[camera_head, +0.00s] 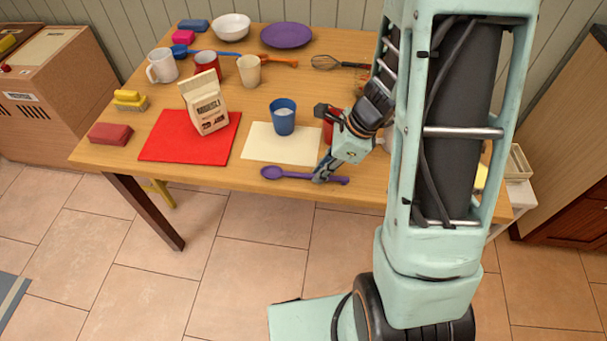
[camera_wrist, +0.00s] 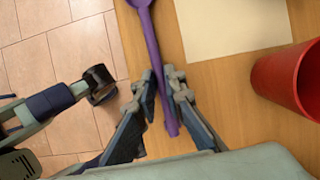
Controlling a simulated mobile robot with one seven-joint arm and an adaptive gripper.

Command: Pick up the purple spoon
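The purple spoon (camera_head: 294,175) lies along the front edge of the wooden table, its bowl to the left and its handle to the right. My gripper (camera_head: 320,178) points down at the handle. In the wrist view, the spoon (camera_wrist: 151,38) runs between the two fingers of my gripper (camera_wrist: 159,78). The fingertips are drawn close in on both sides of the handle and look shut on it. The spoon appears still at table level; I cannot see a gap below it. The bowl is partly cut off at the top of the wrist view.
A cream mat (camera_head: 272,143) with a blue cup (camera_head: 283,117) lies just behind the spoon. A red cup (camera_wrist: 290,78) stands right of my gripper. A red mat (camera_head: 160,140) with a muesli bag (camera_head: 204,103) is to the left. Open floor lies in front of the table.

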